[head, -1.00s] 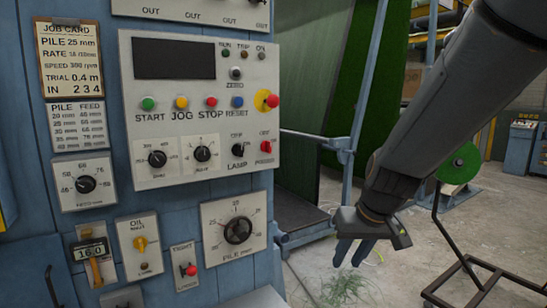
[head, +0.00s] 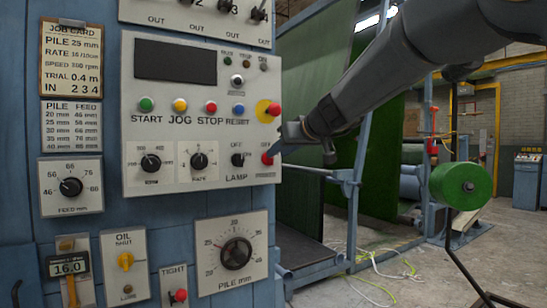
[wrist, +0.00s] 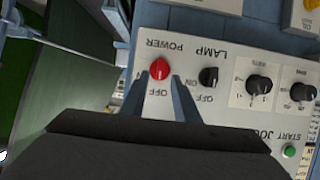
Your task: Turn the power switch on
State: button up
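The red POWER knob (head: 267,158) is at the lower right of the control panel (head: 210,185); it also shows in the wrist view (wrist: 159,69), where the panel is upside down. An OFF label (wrist: 157,92) is beside the knob. My gripper (head: 278,150) is at the panel's right edge, close to the knob. In the wrist view my gripper (wrist: 159,78) is open, with one finger on each side of the red knob. I cannot tell whether the fingers touch it or which way its pointer faces.
The black LAMP knob (head: 237,160) is just left of the POWER knob. A red stop button on a yellow plate (head: 269,111) is just above it. A blue frame (head: 350,190) with green turf stands right of the panel.

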jog(key=x, duration=0.4)
jog(key=shift+w+f+p, duration=0.1)
jog(key=shift+p, duration=0.3)
grip_shut()
